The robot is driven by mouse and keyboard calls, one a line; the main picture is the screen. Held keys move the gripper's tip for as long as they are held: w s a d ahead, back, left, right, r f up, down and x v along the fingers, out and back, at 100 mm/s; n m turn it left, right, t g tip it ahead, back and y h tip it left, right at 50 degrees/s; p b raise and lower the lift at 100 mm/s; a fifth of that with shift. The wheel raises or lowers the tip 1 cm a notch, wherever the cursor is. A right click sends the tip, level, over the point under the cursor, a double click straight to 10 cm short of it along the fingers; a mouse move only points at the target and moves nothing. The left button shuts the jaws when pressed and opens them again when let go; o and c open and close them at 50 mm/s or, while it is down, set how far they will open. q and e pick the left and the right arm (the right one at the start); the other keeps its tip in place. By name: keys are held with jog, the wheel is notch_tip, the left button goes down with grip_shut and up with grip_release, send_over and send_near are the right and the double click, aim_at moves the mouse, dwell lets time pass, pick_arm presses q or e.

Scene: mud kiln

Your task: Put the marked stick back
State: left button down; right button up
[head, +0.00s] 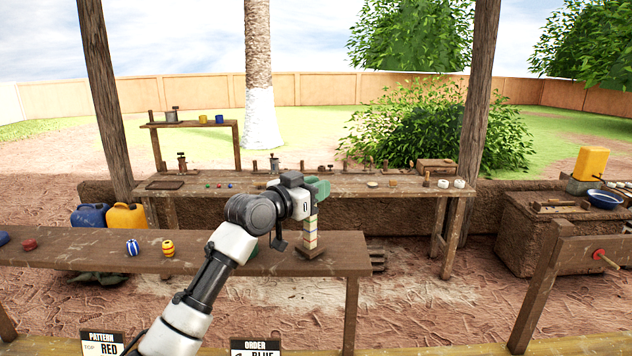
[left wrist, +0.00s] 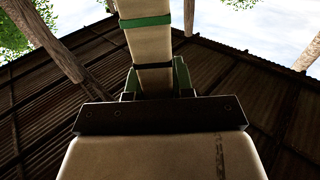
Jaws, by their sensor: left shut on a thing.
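My left gripper (head: 318,188) has green fingers and is over the right end of the front plank table (head: 340,241). It is shut on the marked stick (head: 311,232), a cream stick with coloured bands that hangs roughly upright below the fingers. Its lower end is at a small dark wooden base (head: 312,253) on the table; I cannot tell whether it is seated in the base or just above it. In the left wrist view the cream stick (left wrist: 150,48), with a green and a black band, runs between the green fingers (left wrist: 154,82). My right gripper is out of view.
Striped beads (head: 167,248) and a red piece (head: 29,244) lie left on the front table. A long back bench (head: 380,184) holds small items. Pattern (head: 101,345) and order (head: 256,348) cards stand at the near edge. Posts (head: 478,90) flank the bench.

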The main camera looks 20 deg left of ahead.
pick_arm(q)
jog(key=shift+f, duration=0.25)
jog(key=c, duration=1)
grip_release()
jog(key=b+v, duration=0.5)
jog(key=v, duration=0.7)
